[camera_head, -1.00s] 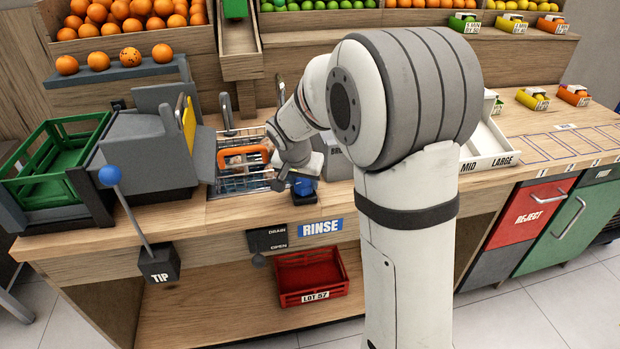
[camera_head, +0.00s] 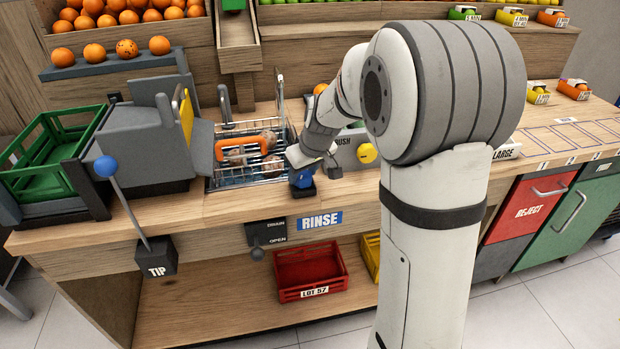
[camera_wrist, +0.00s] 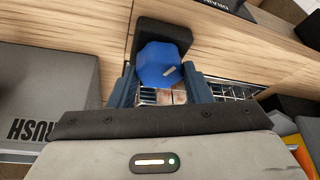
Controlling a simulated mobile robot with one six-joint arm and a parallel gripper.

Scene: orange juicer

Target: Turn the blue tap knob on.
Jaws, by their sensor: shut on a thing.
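The blue tap knob (camera_head: 302,178) sits on a dark base at the counter's front edge, just above the RINSE label. In the wrist view the knob (camera_wrist: 160,64) is a faceted blue block with a small pale mark on its face. My gripper (camera_wrist: 160,84) has one finger on each side of it and is shut on it. In the head view my gripper (camera_head: 304,172) reaches down to the knob from behind, and its fingers are partly hidden by the knob and my wrist.
Left of the knob is a sink with a wire basket (camera_head: 250,178) with an orange handle, holding fruit. A grey BRUSH box (camera_head: 352,152) stands close on the right. A blue-balled TIP lever (camera_head: 106,167) and a drain lever (camera_head: 257,254) stick out at the front.

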